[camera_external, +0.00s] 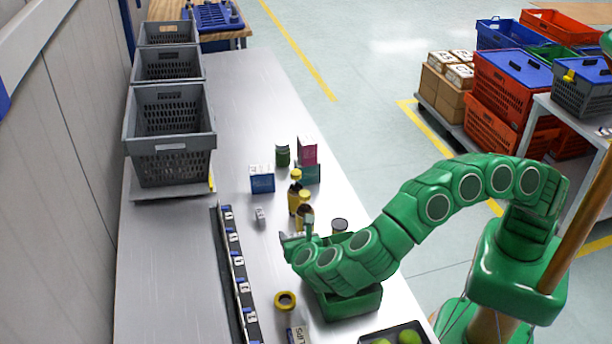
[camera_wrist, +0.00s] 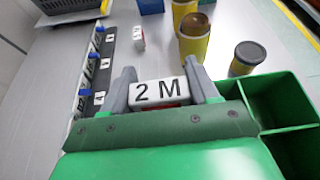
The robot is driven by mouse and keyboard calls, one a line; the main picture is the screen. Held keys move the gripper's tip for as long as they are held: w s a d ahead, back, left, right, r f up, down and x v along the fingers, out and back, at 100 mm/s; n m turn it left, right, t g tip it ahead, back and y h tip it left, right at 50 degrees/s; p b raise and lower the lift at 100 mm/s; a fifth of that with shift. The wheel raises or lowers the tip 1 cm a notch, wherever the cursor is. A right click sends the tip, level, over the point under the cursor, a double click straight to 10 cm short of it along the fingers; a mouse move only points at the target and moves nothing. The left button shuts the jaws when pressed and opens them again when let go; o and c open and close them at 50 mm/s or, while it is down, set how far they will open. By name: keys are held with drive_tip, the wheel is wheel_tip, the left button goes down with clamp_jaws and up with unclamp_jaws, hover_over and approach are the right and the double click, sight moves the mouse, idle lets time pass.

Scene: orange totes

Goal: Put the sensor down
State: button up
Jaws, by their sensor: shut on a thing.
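My gripper (camera_wrist: 162,88) is shut on a small white block marked "2 M" (camera_wrist: 158,92), which I take to be the sensor. The block sits between the two grey fingers, with a bit of red at its lower edge. The held block cannot be made out clearly there. Whether it touches the bench cannot be told.
A labelled strip (camera_external: 238,270) runs along the bench, with a small grey-white item (camera_external: 260,216) beside it. Bottles (camera_external: 294,192), a dark-lidded jar (camera_wrist: 247,58), a yellow ring (camera_external: 285,300) and a green compartment bin (camera_wrist: 272,100) stand close. Grey crates (camera_external: 170,165) are at the back left.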

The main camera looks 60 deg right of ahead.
drive_tip(key=w, duration=0.1)
hover_over(275, 270)
drive_tip(key=shift+s+d+f, duration=0.1)
drive_tip(key=shift+f, duration=1.35)
drive_tip(key=shift+s+d+f, duration=0.1)
drive_tip(key=shift+f, duration=1.3)
drive_tip(key=shift+w+a+f, duration=0.2)
drive_tip(key=shift+w+f, duration=0.15)
drive_tip(key=shift+f, duration=0.05)
drive_tip(key=shift+s+f, duration=0.1)
drive_tip(key=shift+f, duration=1.4)
drive_tip(key=shift+f, duration=0.55)
drive_tip(key=o, duration=1.1)
drive_tip(key=shift+c, duration=0.2)
